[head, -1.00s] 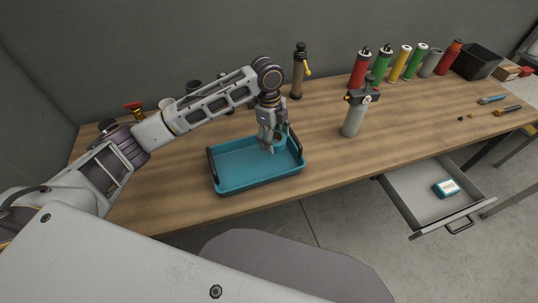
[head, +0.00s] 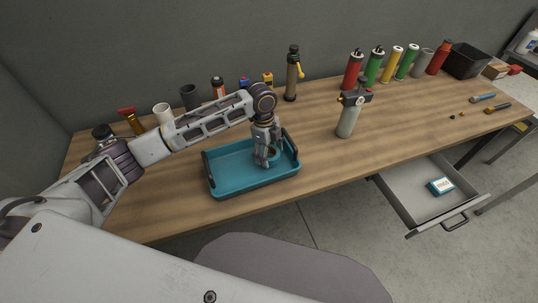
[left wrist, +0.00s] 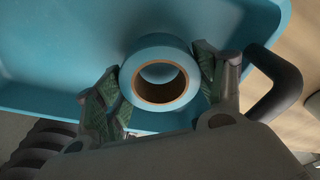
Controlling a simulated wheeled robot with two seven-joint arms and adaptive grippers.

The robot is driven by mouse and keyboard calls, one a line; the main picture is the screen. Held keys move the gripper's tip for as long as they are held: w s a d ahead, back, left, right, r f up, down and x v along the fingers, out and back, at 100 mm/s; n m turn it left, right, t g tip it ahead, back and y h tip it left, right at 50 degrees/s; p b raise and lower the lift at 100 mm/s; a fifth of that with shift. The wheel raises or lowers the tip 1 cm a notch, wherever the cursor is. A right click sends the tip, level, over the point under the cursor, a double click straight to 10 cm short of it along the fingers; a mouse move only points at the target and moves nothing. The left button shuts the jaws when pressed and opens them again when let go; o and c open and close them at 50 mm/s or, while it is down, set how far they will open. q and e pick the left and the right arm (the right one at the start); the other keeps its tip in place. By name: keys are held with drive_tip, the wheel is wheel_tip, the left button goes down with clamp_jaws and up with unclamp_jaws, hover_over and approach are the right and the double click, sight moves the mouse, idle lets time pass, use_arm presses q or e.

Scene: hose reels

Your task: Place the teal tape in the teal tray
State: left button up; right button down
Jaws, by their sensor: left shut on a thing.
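The teal tray (head: 233,186) lies on the wooden table, with dark handles at its ends. The teal tape (left wrist: 153,48) is a roll with a brown core, seen between my left gripper's fingers in the left wrist view. My left gripper (head: 266,160) is shut on the tape, inside the tray's outline near its right side. In the head view the tape (head: 273,153) is mostly hidden by the fingers. I cannot tell whether it touches the tray floor. The left gripper also shows in the left wrist view (left wrist: 160,82). My right gripper is not in view.
A grey spray-type bottle (head: 346,121) stands right of the tray. Several bottles and canisters line the back, with a black bin (head: 467,61) at the far right. An open drawer (head: 407,191) holds a small teal-and-white box (head: 440,186). Table between tray and bottle is clear.

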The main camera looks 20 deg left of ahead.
use_arm(q)
drive_tip(key=shift+f, duration=0.75)
drive_tip(key=shift+f, duration=0.1)
drive_tip(key=o, duration=0.8)
drive_tip(key=shift+c, duration=0.2)
wheel_tip(320, 180, up, 12)
drive_tip(key=a, duration=0.1)
drive_tip(key=shift+w+a, duration=0.15)
drive_tip(key=shift+w, duration=0.1)
